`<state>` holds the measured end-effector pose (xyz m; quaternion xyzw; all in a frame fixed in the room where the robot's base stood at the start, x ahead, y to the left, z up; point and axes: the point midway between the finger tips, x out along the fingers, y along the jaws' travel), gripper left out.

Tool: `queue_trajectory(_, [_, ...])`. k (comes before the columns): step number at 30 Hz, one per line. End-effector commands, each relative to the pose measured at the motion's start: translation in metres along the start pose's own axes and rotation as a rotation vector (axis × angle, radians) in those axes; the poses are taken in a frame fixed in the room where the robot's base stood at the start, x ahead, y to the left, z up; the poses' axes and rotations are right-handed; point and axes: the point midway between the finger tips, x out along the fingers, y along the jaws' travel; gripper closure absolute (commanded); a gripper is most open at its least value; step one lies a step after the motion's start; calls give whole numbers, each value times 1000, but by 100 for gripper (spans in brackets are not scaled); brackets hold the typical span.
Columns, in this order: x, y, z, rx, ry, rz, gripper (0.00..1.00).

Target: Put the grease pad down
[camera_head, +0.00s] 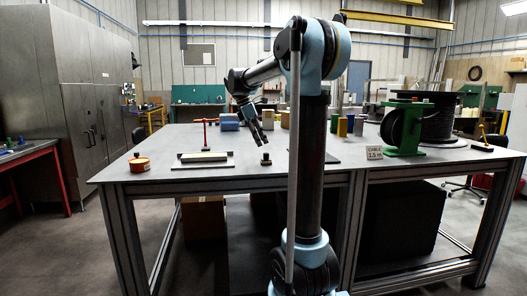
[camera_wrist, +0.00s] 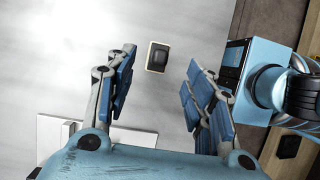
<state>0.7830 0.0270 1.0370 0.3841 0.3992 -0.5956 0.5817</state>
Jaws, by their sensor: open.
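What looks like the grease pad (camera_head: 266,160) is a small dark block standing on the grey table near its front edge. In the wrist view it is a black rounded square on a pale base (camera_wrist: 158,57), on the table ahead of the fingers. My gripper (camera_head: 262,138) is tilted down above and slightly left of it in the head view. In the wrist view my gripper (camera_wrist: 160,80) has its blue-padded fingers wide apart, with nothing held between them. The pad appears apart from both fingers.
Left of the pad lies a dark plate with a pale strip (camera_head: 204,157), with a red T-handled stand (camera_head: 205,133) behind it. An orange tin (camera_head: 139,163) sits further left. A green cable reel stand (camera_head: 408,132) and several coloured blocks stand right and behind.

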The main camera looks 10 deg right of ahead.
Motion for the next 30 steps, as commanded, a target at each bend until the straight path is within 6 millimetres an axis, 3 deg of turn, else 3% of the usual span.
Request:
queue_trajectory(7, [-33,0,0,0,0,0,51])
queue_trajectory(17, [-39,-4,1,14,4,1,51])
queue_trajectory(22, [-22,-35,6,127,38,10,51])
queue_trajectory(30, [30,-115,9,447,134,17,51])
